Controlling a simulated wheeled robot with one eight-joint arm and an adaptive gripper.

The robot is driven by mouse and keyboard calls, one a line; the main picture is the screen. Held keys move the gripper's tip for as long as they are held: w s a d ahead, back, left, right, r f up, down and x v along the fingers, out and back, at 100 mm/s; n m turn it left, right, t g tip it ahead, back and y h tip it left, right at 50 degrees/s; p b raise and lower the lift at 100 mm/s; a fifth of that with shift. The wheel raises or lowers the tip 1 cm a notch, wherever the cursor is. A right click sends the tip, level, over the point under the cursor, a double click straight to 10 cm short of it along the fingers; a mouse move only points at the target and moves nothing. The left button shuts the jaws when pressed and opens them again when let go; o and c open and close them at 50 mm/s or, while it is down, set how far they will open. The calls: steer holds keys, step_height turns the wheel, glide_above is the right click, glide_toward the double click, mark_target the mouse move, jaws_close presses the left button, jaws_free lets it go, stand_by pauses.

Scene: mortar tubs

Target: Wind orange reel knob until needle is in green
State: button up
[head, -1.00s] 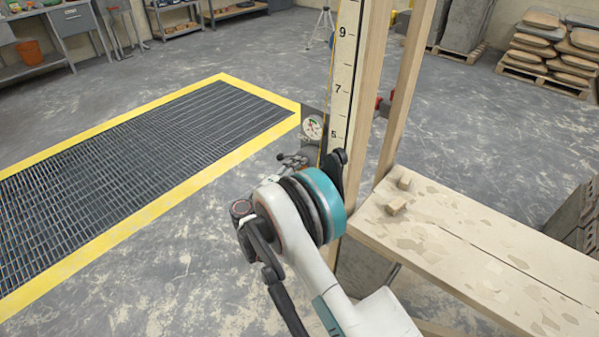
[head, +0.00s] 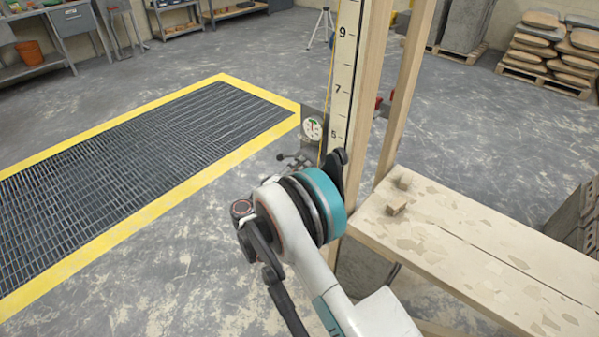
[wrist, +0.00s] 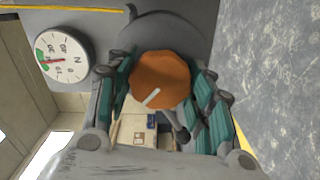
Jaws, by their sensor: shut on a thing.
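The orange knob (wrist: 162,76) of the reel shows in the wrist view, with a short pale mark near its lower edge. My gripper (wrist: 160,88) is shut on the knob, its teal-padded fingers on either side. The white round gauge (wrist: 64,57) is left of the knob. Its red needle points to the left, at or near the small green patch on the rim; I cannot tell whether it is fully inside. In the head view the gauge (head: 312,129) stands above my wrist, and my arm hides the knob.
An upright numbered scale board (head: 342,85) with a yellow line stands by wooden posts. A wooden bench (head: 470,245) with small blocks is at right. A yellow-edged floor grate (head: 140,170) lies at left; open floor surrounds it.

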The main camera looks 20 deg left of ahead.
steer(key=o, duration=1.1)
steer(key=shift+s, duration=0.1)
steer(key=v, duration=1.1)
steer(key=shift+s+a, duration=0.15)
steer(key=shift+s, duration=0.25)
